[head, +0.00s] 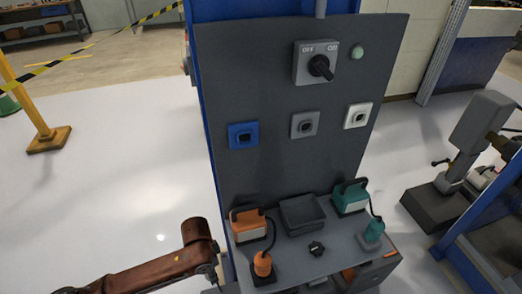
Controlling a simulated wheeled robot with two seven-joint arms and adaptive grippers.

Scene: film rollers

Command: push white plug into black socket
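I see no plainly white plug. On the upright dark grey panel (290,165), a white square outlet (357,115) with a dark opening is at the right, a grey outlet (304,124) is in the middle and a blue outlet (243,135) is at the left. On the shelf below, an orange plug-like piece (262,266) stands upright on a dark base at the front left, and a teal one (374,231) stands at the right. I cannot tell which part is the black socket. A rust-brown arm link shows at lower left; neither gripper is in view.
An orange case (248,225) and a teal case (350,197), both with handles and cords, flank an empty dark tray (304,214) on the shelf. A black knob (316,248) sits in front. A rotary switch (315,65) is above. A grey machine (470,150) stands right.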

